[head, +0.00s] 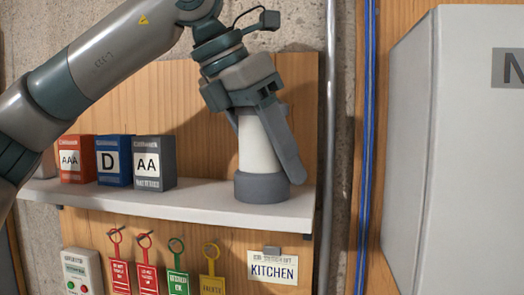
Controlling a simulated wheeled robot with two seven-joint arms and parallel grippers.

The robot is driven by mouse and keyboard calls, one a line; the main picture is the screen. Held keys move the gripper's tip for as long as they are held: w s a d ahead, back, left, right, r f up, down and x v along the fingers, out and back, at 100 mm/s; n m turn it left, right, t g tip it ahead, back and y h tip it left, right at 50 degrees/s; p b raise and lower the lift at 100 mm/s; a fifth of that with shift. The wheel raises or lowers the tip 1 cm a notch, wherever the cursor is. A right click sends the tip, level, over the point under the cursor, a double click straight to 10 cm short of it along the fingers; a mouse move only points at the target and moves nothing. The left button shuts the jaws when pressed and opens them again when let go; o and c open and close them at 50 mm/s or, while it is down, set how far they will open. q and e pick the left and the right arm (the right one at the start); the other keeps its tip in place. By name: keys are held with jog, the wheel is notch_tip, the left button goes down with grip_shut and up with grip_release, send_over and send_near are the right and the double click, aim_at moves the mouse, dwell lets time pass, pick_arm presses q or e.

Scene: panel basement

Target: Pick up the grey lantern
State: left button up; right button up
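The grey lantern (259,150) stands upright on the right part of the shelf. It has a pale cylindrical body and a wide dark grey base (261,187). My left gripper (268,152) reaches down over its top. One finger runs down along the lantern's right front side, and the other shows only a little at its upper left, mostly hidden behind it. The lantern is between the fingers, but whether they press on it cannot be told. The lantern's top is hidden by the gripper. My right gripper is not in view.
On the pale shelf (190,201), red, blue and grey battery boxes (113,160) stand to the left. Below hang coloured tags (178,270), a KITCHEN sign (273,270) and a small button box (82,272). A vertical pipe (330,120) and a large grey cabinet (440,150) are to the right.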

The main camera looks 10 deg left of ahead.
pick_arm(q)
jog(key=c, duration=0.5)
jog(key=shift+r, duration=0.2)
jog(key=shift+r+b, duration=0.45)
jog(key=shift+b, duration=0.05)
notch_tip(320, 180, up, 3)
jog(key=shift+d+f+b, duration=0.1)
jog(key=shift+f+b, duration=0.05)
jog(key=shift+b, duration=0.65)
jog(key=s+d+r+b, duration=0.3)
jog(key=s+d+r, duration=0.4)
jog(key=d, duration=0.1)
jog(key=shift+s+d+b, duration=0.3)
jog(key=shift+s+b, duration=0.05)
jog(key=shift+b, duration=0.05)
